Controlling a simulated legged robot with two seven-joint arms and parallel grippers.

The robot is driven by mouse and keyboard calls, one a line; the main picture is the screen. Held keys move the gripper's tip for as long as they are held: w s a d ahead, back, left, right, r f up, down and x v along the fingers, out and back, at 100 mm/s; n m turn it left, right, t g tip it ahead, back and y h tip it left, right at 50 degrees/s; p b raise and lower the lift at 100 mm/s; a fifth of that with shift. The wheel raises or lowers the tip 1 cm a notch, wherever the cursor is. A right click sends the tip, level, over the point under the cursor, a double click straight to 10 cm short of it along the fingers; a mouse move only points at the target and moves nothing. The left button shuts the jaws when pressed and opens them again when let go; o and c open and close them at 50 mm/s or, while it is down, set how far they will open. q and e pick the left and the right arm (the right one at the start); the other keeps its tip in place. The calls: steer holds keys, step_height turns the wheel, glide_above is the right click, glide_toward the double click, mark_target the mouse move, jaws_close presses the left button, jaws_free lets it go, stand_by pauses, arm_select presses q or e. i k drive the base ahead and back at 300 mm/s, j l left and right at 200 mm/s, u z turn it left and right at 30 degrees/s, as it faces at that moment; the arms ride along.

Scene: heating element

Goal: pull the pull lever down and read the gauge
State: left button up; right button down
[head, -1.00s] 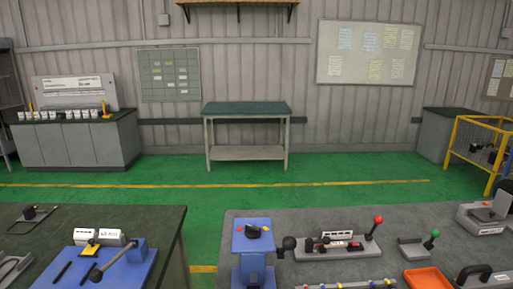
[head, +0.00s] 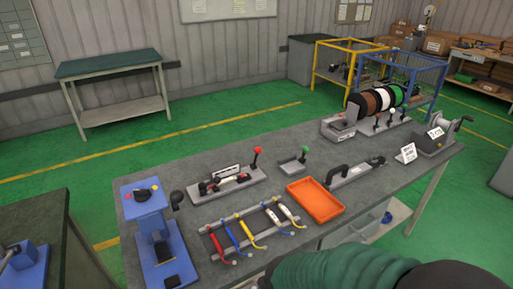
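Several levers stand on the grey workbench (head: 300,160); I cannot tell which is the pull lever. One device has a red-knobbed lever (head: 257,153), and a small grey base has a green-knobbed lever (head: 304,151). A blue stand (head: 143,204) at the left has a dark round knob (head: 178,197) beside it. A long black handle (head: 337,174) lies on a grey base right of the orange tray. I cannot make out a gauge with a readable dial. Neither of my grippers is in view.
An orange tray (head: 316,200) and a rack of coloured cables (head: 250,232) lie at the front. Wire spools (head: 377,106) and a crank device (head: 440,135) stand at the right end. A dark green ribbed shape (head: 345,269) covers the bottom edge. Green floor lies behind.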

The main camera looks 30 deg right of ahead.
mark_target(258, 150)
steer(key=i+l+z, duration=0.1)
steer(key=l, duration=0.35)
steer(key=i+l+z, duration=0.1)
steer(key=i+l, duration=0.15)
steer(key=l, duration=0.2)
steer(key=i+l+z, duration=0.1)
steer(key=l, duration=0.35)
steer(key=i+l+z, duration=0.1)
steer(key=i+l, duration=0.4)
steer(key=l, duration=0.3)
steer(key=z, duration=0.05)
